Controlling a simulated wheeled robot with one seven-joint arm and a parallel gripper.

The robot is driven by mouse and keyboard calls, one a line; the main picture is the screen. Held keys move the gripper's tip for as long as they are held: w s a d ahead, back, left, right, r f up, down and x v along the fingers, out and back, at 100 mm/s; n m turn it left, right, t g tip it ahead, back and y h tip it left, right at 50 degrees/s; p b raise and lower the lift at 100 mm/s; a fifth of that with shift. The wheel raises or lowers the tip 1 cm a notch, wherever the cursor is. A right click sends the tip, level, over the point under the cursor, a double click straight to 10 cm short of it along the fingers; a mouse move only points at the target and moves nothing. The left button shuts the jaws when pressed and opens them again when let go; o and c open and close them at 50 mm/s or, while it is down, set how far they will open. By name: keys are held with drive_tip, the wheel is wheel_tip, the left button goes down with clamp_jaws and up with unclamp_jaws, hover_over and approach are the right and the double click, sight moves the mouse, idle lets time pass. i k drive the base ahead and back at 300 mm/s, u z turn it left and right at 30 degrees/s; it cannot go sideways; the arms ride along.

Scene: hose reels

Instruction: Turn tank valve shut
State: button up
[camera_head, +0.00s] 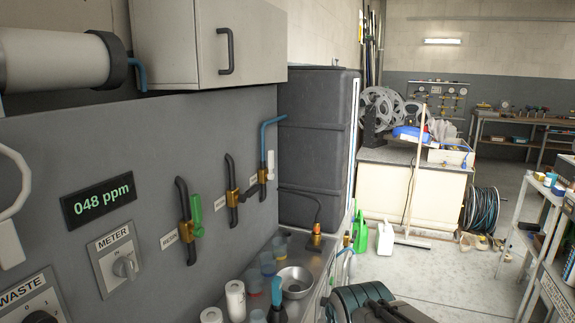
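A tall dark grey tank (312,150) stands against the wall in the middle of the view. Three brass valves sit on the wall pipes to its left. The nearest valve (188,231) has an upright green handle (196,213), roughly along its pipe, and a label that seems to read RESIN. The middle valve (232,198) is on a black pipe; its label is too small to read. I cannot tell which is the tank valve.
Below the valves, a counter holds a metal bowl (294,282), white containers (235,299) and a brass fitting (315,240). A cabinet (215,45) hangs above. Clear floor (450,285) lies before the right shelves (550,235).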

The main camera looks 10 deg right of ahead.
sight(271, 175)
drive_tip(key=z, duration=0.55)
drive_tip(key=k, duration=0.65)
drive_tip(key=z, duration=0.75)
drive_tip(key=i, duration=0.75)
drive_tip(key=u, duration=0.7)
drive_tip(key=i, duration=0.95)
drive_tip(key=u, duration=1)
